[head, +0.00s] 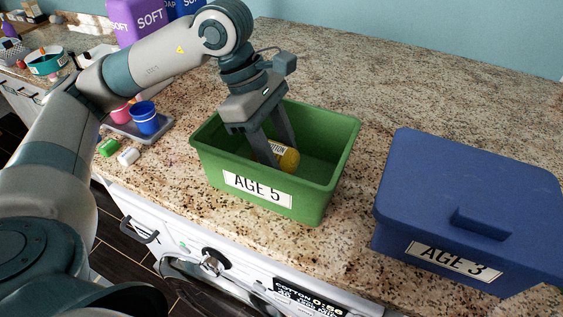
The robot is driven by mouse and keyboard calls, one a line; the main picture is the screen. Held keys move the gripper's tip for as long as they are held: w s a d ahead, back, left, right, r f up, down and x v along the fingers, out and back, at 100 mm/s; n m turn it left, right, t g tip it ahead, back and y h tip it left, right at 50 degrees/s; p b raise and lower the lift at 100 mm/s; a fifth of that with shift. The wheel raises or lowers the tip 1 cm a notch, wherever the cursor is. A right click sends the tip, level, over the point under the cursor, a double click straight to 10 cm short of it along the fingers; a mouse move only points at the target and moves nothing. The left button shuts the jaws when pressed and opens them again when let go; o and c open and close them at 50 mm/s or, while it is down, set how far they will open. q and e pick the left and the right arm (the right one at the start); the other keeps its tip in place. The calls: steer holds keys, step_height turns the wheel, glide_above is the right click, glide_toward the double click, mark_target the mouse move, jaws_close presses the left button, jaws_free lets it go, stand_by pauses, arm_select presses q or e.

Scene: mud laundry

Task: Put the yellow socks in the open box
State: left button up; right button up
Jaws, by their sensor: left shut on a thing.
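The open box is a green bin (330,190) labelled "AGE 5", standing on the granite counter near its front edge. My left gripper (277,153) reaches down into it from above. It is shut on the yellow socks (289,161), a yellow roll with a white printed band. The socks are inside the green box's walls, low in the box. The front wall and the fingers hide part of them, and I cannot tell whether they touch the floor of the box. My right gripper is not in view.
A blue box (465,180) labelled "AGE 3" with its lid on stands to the right. A tray with a blue cup (145,119) and green (108,148) and white (128,157) rolls lie left. The back right counter is clear.

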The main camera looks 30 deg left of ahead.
arm_select(q)
step_height(320, 180, down, 3)
steer(key=shift+r+p, duration=0.2)
steer(key=shift+p, duration=0.15)
steer(key=shift+f, duration=0.1)
steer(key=shift+f+b, duration=0.15)
steer(key=shift+b, duration=0.2)
steer(key=o, duration=1)
steer(key=shift+o, duration=0.2)
steer(key=shift+r, duration=0.2)
steer(key=shift+r+p, duration=0.1)
steer(key=shift+p, duration=0.3)
steer(key=shift+a+r, duration=0.15)
steer(key=shift+r, duration=0.05)
steer(key=b+v, duration=0.3)
steer(key=v, duration=0.8)
steer(key=shift+a+r, duration=0.1)
steer(key=shift+r, duration=0.1)
